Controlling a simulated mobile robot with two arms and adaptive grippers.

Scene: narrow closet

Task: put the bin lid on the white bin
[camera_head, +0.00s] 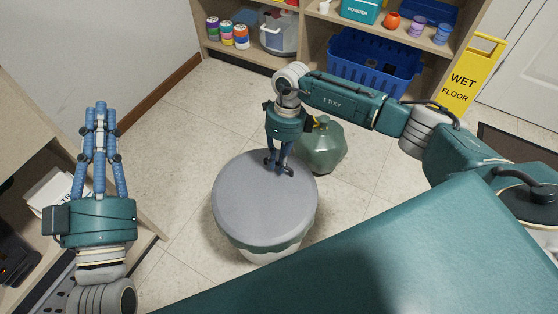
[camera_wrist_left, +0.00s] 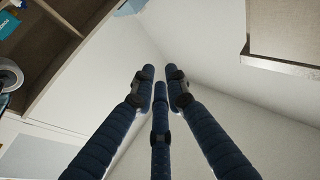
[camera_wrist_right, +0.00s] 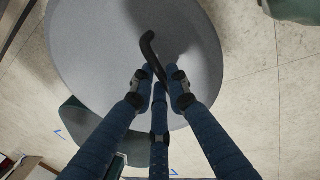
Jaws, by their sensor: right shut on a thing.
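The round grey bin lid (camera_head: 262,205) covers the top of the white bin (camera_head: 268,256) on the floor. A greenish band shows between them at the front. I cannot tell whether the lid rests on the rim or hovers just above it. My right gripper (camera_head: 279,168) points down over the lid and is shut on its dark handle, a bent black bar (camera_wrist_right: 148,48) in the right wrist view. My left gripper (camera_head: 100,106) is held away at the left and is empty. Its fingers lean together with small gaps, so its state is unclear.
Shelves with bottles, a blue crate (camera_head: 372,62) and a yellow wet-floor sign (camera_head: 470,75) are at the back. A shelf unit (camera_head: 150,222) is at the left. Floor between it and the bin is clear.

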